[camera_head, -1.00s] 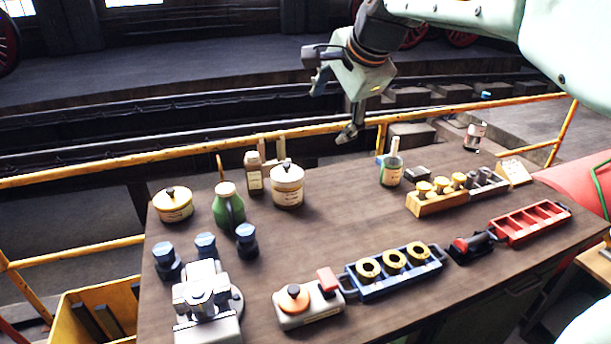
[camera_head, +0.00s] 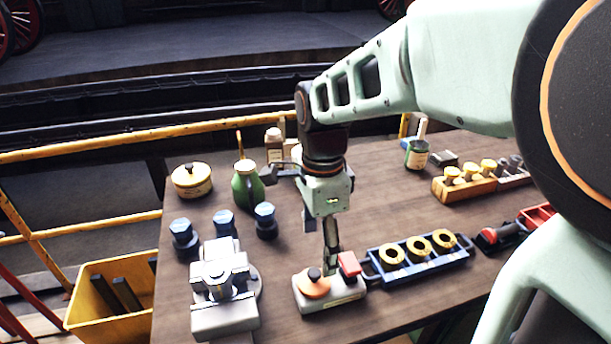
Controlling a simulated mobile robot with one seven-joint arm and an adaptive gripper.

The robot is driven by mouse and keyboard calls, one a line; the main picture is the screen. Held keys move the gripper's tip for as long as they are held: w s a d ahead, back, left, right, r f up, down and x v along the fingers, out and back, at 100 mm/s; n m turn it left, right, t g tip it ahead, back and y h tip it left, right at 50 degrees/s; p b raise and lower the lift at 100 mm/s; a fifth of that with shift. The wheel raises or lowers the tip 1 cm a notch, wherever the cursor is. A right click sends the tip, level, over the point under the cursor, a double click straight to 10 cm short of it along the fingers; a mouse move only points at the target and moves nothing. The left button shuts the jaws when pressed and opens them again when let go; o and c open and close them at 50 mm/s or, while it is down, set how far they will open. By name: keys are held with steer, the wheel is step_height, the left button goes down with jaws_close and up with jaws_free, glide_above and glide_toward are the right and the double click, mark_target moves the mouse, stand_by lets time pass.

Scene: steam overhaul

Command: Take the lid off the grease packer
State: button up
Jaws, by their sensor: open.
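A low pale grey unit (camera_head: 335,299) near the front edge of the bench looks like the grease packer. A round orange lid (camera_head: 313,287) with a dark knob (camera_head: 314,273) sits on its left part, and a red block (camera_head: 349,264) is at its right end. My gripper (camera_head: 332,258) points down just behind the unit, between the lid and the red block in the picture. It is open and empty. The fingers overlap in this view, so their gap and exact height above the unit cannot be told.
A blue tray of brass rings (camera_head: 421,264) stands close right of the unit. A grey vise-like fixture (camera_head: 223,295) and several blue-capped pieces (camera_head: 265,220) are to the left. A cream pot (camera_head: 192,181) and green jug (camera_head: 246,187) stand behind. My arm covers the bench's middle back.

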mark_target(314, 272)
step_height(314, 272, down, 4)
steer(key=shift+f, duration=0.25)
steer(key=shift+a+f, duration=0.2)
steer(key=shift+f, duration=1.1)
steer(key=shift+a+f, duration=0.2)
steer(key=shift+f, duration=1.1)
steer(key=c, duration=1.2)
